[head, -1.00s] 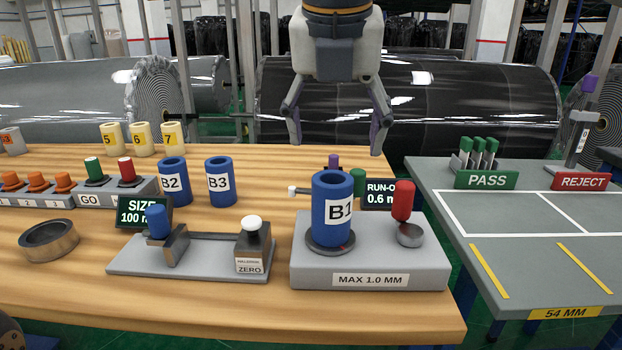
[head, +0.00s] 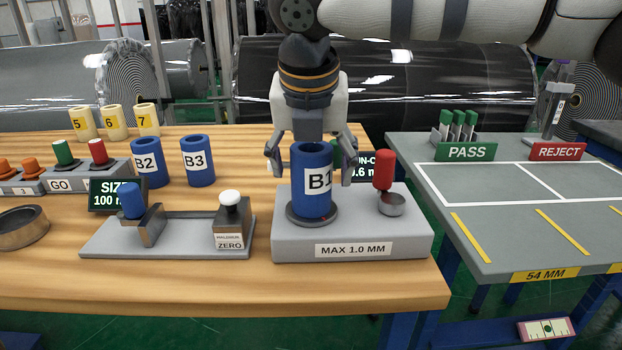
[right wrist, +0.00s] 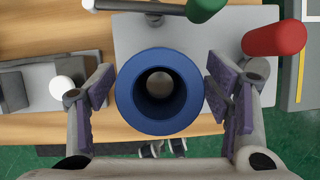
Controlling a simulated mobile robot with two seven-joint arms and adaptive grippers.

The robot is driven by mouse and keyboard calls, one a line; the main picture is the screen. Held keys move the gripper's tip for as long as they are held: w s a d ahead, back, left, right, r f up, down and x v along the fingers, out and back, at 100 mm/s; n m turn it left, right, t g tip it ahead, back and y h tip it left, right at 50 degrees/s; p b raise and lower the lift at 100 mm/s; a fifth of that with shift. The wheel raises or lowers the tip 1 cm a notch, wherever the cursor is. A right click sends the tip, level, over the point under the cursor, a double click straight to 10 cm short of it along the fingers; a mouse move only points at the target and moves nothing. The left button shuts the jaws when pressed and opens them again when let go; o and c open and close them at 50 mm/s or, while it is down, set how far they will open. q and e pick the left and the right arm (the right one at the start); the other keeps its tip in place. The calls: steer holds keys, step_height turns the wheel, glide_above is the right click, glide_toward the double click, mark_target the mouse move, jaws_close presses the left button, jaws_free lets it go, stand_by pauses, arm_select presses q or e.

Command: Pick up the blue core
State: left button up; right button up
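The blue core B1 (head: 312,181) stands upright on the round seat of the grey run-out gauge (head: 352,249), whose plate reads MAX 1.0 MM. My right gripper (head: 311,172) is open, pointing down over the core, with its fingers at both sides of the core's top. In the right wrist view the core (right wrist: 159,118) is seen from above, between the open finger pads (right wrist: 159,92), with a gap on each side. Two more blue cores, B2 (head: 149,164) and B3 (head: 198,162), stand on the table to the left. My left gripper is not in view.
A red-handled part (head: 384,169) stands on the gauge, close to the right finger. The run-out display is partly hidden behind the gripper. A size gauge (head: 165,238) sits to the left. A grey table (head: 510,220) with PASS and REJECT signs is at right.

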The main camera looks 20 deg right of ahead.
steer(key=c, duration=1.3)
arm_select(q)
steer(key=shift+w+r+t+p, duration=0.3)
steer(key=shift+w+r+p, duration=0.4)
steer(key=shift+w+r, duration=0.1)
arm_select(e)
step_height(320, 180, up, 10)
steer(key=shift+r, duration=0.1)
